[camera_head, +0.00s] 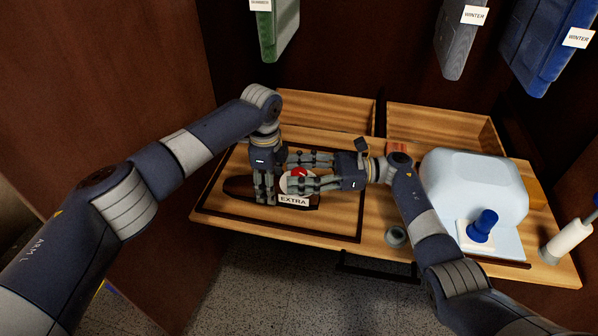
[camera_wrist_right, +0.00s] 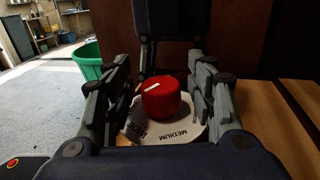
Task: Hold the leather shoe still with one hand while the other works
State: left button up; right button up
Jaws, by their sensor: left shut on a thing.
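The dark brown leather shoe (camera_head: 238,186) lies on the wooden tray at the left of the shelf. My left gripper (camera_head: 265,199) points down over the shoe and is shut on it; the grip itself is partly hidden. My right gripper (camera_head: 300,171) comes in from the right with its fingers spread. A red knob (camera_wrist_right: 163,99) on a white dial (camera_wrist_right: 190,131) marked "MEDIUM" sits between those fingers, with visible gaps on both sides in the right wrist view. The dial, partly covered by my fingers, is beside or over the shoe. An "EXTRA" label (camera_head: 293,200) shows at its near side.
A white roller (camera_head: 568,238) is at the right edge. Labelled hanging items (camera_head: 462,45) are above. A green bin (camera_wrist_right: 88,62) stands behind.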

jog(key=c, duration=0.9)
jog(key=shift+d+f+m+t, duration=0.1)
jog(key=shift+m+t, duration=0.3)
jog(key=shift+t, duration=0.2)
jog(key=shift+m+t, duration=0.5)
jog(key=shift+t, duration=0.4)
jog(key=m+t+h, duration=0.1)
jog(key=m+t, duration=0.1)
jog(key=m+t+h, duration=0.2)
jog(key=t, duration=0.1)
jog(key=shift+s+f+t, duration=0.1)
jog(key=shift+s+t, duration=0.05)
jog(key=shift+t, duration=0.15)
jog(key=m+t+h, duration=0.2)
jog(key=m+t, duration=0.1)
jog(key=shift+h, duration=0.4)
jog(key=shift+a+m+t+h, duration=0.15)
jog(key=shift+m+t+h, duration=0.45)
jog(key=shift+t+h, duration=0.15)
jog(key=shift+a+m+t+h, duration=0.15)
jog(key=shift+m+t+h, duration=0.5)
jog(key=shift+h, duration=0.1)
jog(key=shift+d+m+t+h, duration=0.1)
jog(key=shift+m+t+h, duration=0.25)
jog(key=shift+h, duration=0.15)
